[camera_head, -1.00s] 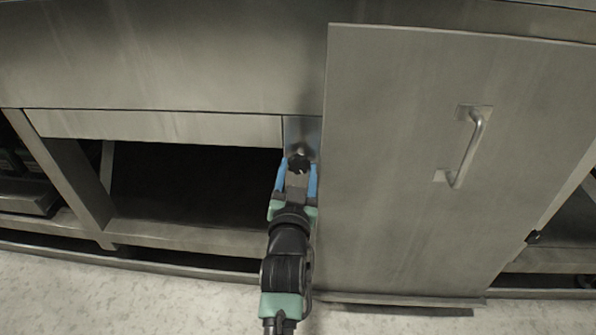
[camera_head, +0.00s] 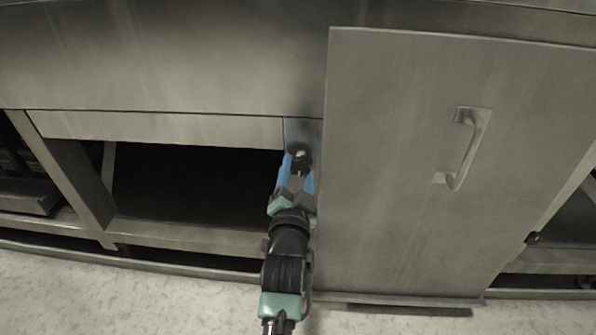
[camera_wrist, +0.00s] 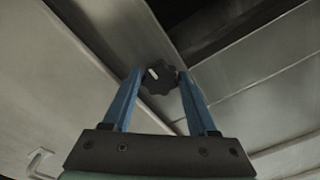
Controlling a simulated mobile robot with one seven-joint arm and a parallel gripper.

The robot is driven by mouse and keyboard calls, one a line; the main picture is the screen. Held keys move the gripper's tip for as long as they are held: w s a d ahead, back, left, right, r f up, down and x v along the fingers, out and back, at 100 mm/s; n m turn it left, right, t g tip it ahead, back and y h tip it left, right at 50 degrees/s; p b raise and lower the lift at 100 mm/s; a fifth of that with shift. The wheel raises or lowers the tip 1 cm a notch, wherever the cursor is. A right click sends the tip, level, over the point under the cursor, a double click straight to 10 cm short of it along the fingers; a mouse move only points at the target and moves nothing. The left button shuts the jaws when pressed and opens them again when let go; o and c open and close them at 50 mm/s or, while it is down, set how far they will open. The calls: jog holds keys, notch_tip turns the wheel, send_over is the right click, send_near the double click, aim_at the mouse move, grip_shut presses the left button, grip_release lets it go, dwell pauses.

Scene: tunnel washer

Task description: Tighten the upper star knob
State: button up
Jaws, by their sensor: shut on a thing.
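The black star knob (camera_head: 301,160) sits on a small steel plate (camera_head: 302,133) beside the upper left edge of the closed-looking door panel. In the wrist view the knob (camera_wrist: 158,80) shows its lobes and a pale mark on its face. My gripper (camera_head: 299,167) reaches up to it from below, with its blue fingers shut on the knob from both sides. In the wrist view the fingers (camera_wrist: 160,77) flank the knob. The knob's mounting is hidden behind it.
A large steel door panel (camera_head: 400,180) with a bar handle (camera_head: 466,150) stands close to the right of my gripper. A dark open bay (camera_head: 190,185) lies to the left, above a steel rail (camera_head: 180,235). A small dark part (camera_head: 533,238) shows right of the door.

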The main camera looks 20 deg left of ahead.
jog(key=shift+f, duration=0.1)
jog(key=o, duration=1.1)
jog(key=p+v, duration=0.1)
jog(key=v, duration=1.2)
jog(key=shift+p, duration=0.3)
